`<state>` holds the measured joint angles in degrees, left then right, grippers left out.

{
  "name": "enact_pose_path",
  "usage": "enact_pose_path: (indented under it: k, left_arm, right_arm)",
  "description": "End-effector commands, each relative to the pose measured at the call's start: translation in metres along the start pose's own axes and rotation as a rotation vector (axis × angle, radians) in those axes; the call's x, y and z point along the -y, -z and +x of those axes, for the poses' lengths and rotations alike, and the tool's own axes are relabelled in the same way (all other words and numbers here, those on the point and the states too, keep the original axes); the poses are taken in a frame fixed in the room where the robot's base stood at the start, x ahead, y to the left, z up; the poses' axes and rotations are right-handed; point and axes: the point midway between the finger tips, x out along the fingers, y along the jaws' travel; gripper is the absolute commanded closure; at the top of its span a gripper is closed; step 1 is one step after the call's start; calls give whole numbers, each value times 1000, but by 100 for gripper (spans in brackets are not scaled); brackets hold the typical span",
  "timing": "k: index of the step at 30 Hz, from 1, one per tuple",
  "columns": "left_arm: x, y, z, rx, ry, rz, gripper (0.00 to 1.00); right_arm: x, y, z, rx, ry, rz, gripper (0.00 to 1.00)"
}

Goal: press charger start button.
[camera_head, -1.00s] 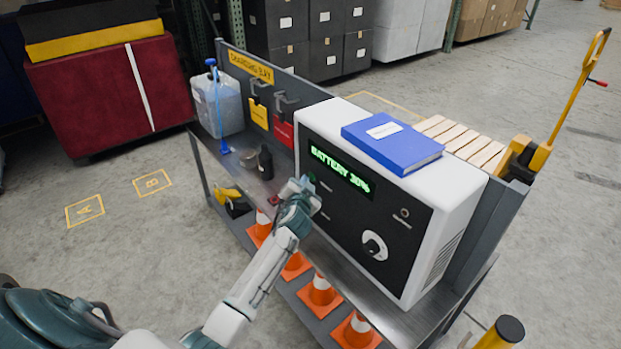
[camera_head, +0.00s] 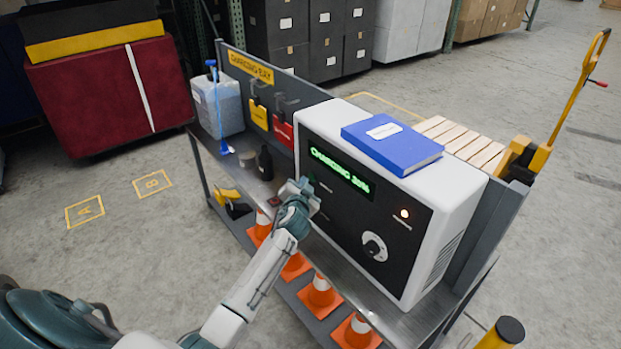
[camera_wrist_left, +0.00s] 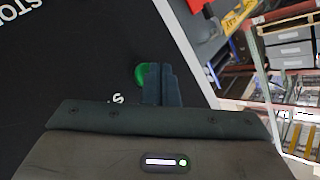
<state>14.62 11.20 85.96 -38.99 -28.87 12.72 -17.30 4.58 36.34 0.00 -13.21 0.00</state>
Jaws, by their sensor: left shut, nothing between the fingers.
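The charger (camera_head: 440,225) is a white box with a black front panel on the metal bench. Its green display (camera_head: 341,172) reads what looks like "CHARGING 30%". A small round lamp (camera_head: 404,213) on the panel glows. My left gripper (camera_head: 304,184) is shut and empty at the panel's left part, and hides the start button in the head view. In the left wrist view the green button (camera_wrist_left: 141,75) shows beside the tips of the shut fingers (camera_wrist_left: 160,84), which partly cover it. I cannot tell if they still touch it. My right gripper is not in view.
A blue binder (camera_head: 392,144) lies on the charger. A dark bottle (camera_head: 265,162) and a clear jug (camera_head: 218,105) stand left on the bench. Orange cones (camera_head: 320,291) stand on the shelf below. A dial (camera_head: 374,246) sits lower on the panel.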

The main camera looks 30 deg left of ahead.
Motion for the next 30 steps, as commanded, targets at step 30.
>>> enact_pose_path:
  k: [30]
  left_arm:
    - [28, -28, -38, 1, 0, 2, 100]
  right_arm:
    - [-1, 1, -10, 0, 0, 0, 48]
